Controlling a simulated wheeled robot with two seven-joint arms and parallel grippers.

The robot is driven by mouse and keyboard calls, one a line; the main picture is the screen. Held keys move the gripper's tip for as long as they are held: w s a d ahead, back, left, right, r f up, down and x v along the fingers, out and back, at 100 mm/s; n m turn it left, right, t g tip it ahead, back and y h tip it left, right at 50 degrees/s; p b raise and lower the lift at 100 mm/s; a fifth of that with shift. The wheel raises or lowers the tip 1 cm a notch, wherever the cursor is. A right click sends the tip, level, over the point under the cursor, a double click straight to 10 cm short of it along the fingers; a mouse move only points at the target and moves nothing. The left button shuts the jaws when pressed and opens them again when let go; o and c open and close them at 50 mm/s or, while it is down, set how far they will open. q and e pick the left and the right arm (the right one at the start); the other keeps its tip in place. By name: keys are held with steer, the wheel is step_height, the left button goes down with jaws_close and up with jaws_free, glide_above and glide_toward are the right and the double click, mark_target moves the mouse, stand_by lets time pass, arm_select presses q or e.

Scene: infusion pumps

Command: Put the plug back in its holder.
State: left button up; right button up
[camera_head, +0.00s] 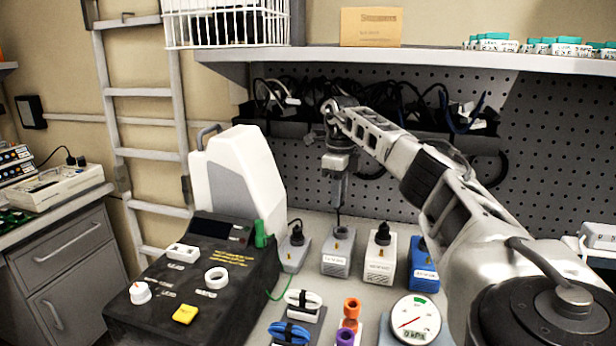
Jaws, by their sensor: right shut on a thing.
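My right gripper (339,195) points straight down in front of the pegboard, above the second holder from the left. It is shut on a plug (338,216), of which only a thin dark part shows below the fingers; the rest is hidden. Under it stands a grey labelled holder (336,263) with a brass-coloured top. I cannot tell whether the plug touches it. To its left a grey holder (293,258) bears a black plug (297,234). To its right a white holder (379,266) bears a black plug (383,233), and a blue holder (424,271) shows a brass-coloured top. My left gripper is out of view.
A black test box (190,285) with a green plug (260,234) and a white device (240,180) stand left. A round gauge (415,319), coloured caps (351,309) and cable coils (303,300) lie in front. A shelf (420,62) overhangs the bench; cables hang behind.

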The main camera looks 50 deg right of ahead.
steer(key=shift+s+d+f, duration=0.4)
steer(key=shift+d, duration=0.1)
steer(key=shift+f, duration=2.15)
steer(key=shift+f, duration=1.2)
steer(key=o, duration=1.5)
steer(key=shift+r, duration=0.15)
steer(key=shift+r, duration=3.4)
